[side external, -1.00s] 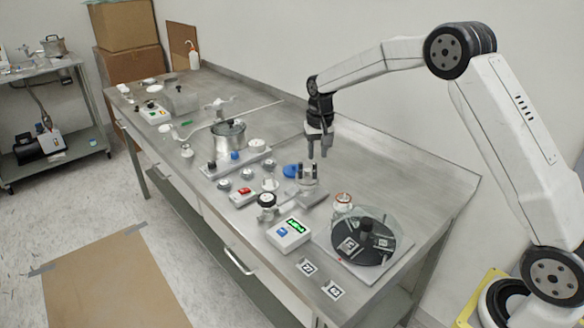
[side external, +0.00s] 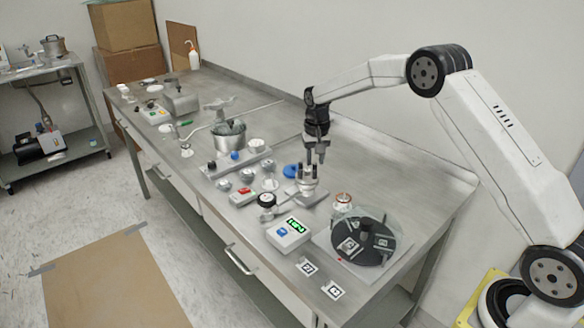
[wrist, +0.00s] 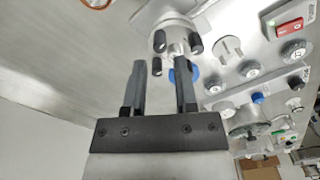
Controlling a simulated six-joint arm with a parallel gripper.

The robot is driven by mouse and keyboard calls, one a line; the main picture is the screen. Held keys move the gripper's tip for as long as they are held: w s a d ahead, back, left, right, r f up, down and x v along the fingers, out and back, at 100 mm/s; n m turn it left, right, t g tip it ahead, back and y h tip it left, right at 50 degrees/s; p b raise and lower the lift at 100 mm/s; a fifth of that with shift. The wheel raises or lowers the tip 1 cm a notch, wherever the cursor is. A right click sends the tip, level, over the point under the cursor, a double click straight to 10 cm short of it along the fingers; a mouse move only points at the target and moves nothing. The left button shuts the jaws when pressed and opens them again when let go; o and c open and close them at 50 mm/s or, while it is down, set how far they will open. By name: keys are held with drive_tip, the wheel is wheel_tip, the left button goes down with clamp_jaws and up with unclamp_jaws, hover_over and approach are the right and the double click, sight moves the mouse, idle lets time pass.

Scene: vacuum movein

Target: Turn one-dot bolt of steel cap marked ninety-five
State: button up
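A steel cap (side external: 309,182) stands on a small square plate on the bench, right under my gripper (side external: 315,160). In the wrist view the cap (wrist: 174,38) is a round metal piece with black-ended bolts around it, one at the left (wrist: 159,41), one at the right (wrist: 195,46) and one lower down (wrist: 157,66). The number and dots are too small to read. My gripper (wrist: 160,66) is open, its two fingers apart and pointing at the cap. The lower bolt shows between the fingertips. I cannot tell whether either finger touches it.
A box with a green display (side external: 289,234) is in front. Gauges and a steel pot (side external: 229,135) stand left. The bench behind is clear.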

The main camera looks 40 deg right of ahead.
sight(315, 171)
drive_tip(key=shift+f, duration=2.25)
drive_tip(key=shift+c, duration=0.2)
clamp_jaws()
